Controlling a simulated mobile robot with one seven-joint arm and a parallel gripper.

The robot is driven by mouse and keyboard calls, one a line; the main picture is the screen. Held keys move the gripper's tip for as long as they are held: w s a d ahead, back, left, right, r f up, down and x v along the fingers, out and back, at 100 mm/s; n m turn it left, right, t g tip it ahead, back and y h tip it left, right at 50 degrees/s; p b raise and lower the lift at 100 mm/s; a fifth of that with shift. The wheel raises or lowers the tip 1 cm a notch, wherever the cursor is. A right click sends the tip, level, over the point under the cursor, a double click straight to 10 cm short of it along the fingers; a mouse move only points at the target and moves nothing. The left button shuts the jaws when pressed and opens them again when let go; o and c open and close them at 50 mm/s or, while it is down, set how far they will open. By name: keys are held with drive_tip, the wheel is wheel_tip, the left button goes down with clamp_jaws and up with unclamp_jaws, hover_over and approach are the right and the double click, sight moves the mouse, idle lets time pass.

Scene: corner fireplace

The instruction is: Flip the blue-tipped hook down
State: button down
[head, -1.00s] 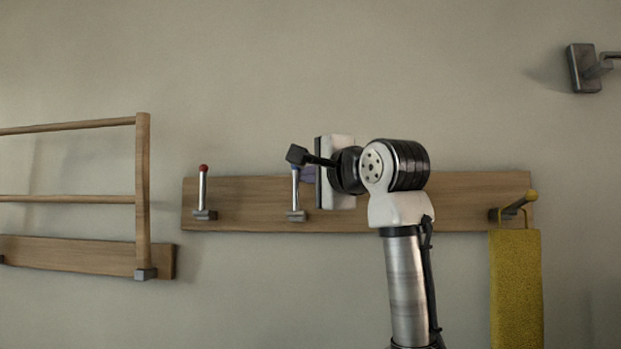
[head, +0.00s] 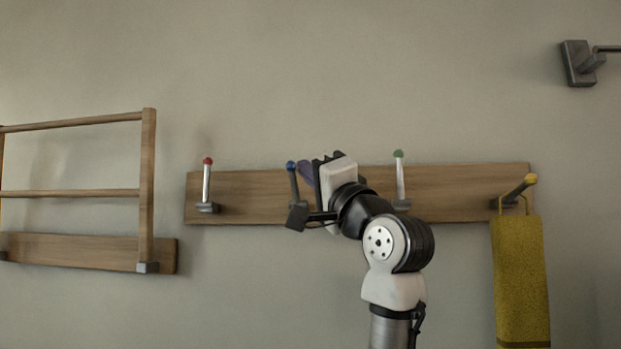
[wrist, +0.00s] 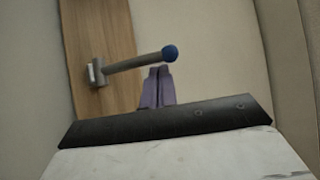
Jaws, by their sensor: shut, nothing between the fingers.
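The blue-tipped hook (head: 294,184) is on the wooden wall board (head: 455,192). It points up, its tip slightly left of its base in the head view. In the wrist view the hook (wrist: 135,64) runs from its grey bracket to the round blue tip, past the board's edge. My gripper (head: 306,172) is just right of the blue tip in the head view, partly hidden by its own white body. In the wrist view its purple fingers (wrist: 156,86) are together and empty, close to the hook's shaft near the tip. I cannot tell whether they touch it.
A red-tipped hook (head: 207,185) and a green-tipped hook (head: 400,178) stand upright on the board. A yellow-tipped hook (head: 518,190) sticks out with a yellow towel (head: 520,265) on it. A wooden rack (head: 148,190) is at left, a metal wall fixture (head: 579,65) at upper right.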

drive_tip(key=s+d+f+n+b, duration=0.1)
drive_tip(key=s+d+f+b, duration=0.1)
drive_tip(key=s+d+f, duration=0.1)
drive_tip(key=shift+s+d+f+y, duration=0.3)
drive_tip(key=shift+s+f+y, duration=0.1)
drive_tip(key=shift+s+f, duration=0.6)
drive_tip(key=shift+s+r, duration=0.1)
drive_tip(key=shift+r, duration=0.05)
